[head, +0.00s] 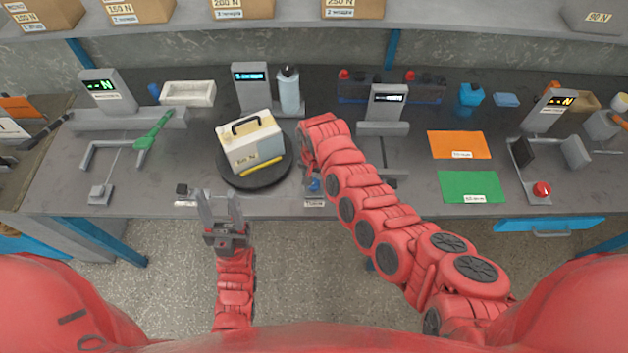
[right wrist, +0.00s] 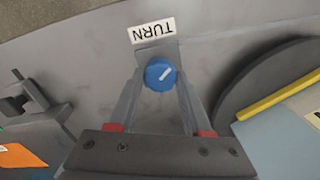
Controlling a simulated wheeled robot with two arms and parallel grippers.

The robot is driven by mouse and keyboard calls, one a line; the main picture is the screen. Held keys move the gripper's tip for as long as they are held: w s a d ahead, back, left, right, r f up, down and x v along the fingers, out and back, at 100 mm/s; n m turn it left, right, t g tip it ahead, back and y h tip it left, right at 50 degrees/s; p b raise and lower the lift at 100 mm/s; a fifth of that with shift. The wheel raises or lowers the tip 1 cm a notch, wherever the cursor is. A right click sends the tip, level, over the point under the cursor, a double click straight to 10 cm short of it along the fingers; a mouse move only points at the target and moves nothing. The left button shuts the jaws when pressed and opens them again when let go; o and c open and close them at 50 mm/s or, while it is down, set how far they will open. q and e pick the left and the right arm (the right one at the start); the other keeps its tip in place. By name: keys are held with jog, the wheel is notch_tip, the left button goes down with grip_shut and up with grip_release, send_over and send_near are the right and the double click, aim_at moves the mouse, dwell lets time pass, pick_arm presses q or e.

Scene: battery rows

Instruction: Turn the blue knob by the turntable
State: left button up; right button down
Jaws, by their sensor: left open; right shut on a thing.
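My right gripper (right wrist: 160,82) is shut on the knob, one finger on each side. The dark round turntable (head: 232,176) is just left of the knob in the head view and bears a cream and yellow box (head: 252,146) with a black handle. My left gripper (head: 220,207) is open and empty at the table's front edge, in front of the turntable.
A small black device (head: 184,189) stands at the front edge left of my left gripper. A bottle (head: 289,92) and a blue-lit display (head: 250,85) stand behind the turntable. Orange (head: 452,143) and green (head: 470,184) mats lie to the right.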

aim_at(314, 182)
jog(key=shift+m+b, duration=0.6)
jog(key=shift+m, duration=0.2)
jog(key=shift+c, duration=1.7)
grip_release()
jog(key=shift+r, duration=0.1)
notch_tip(314, 182, up, 6)
jog(key=shift+r+b, duration=0.25)
jog(key=shift+b, duration=0.7)
notch_tip(314, 182, up, 11)
jog(key=p, duration=0.3)
jog(key=shift+f, duration=0.15)
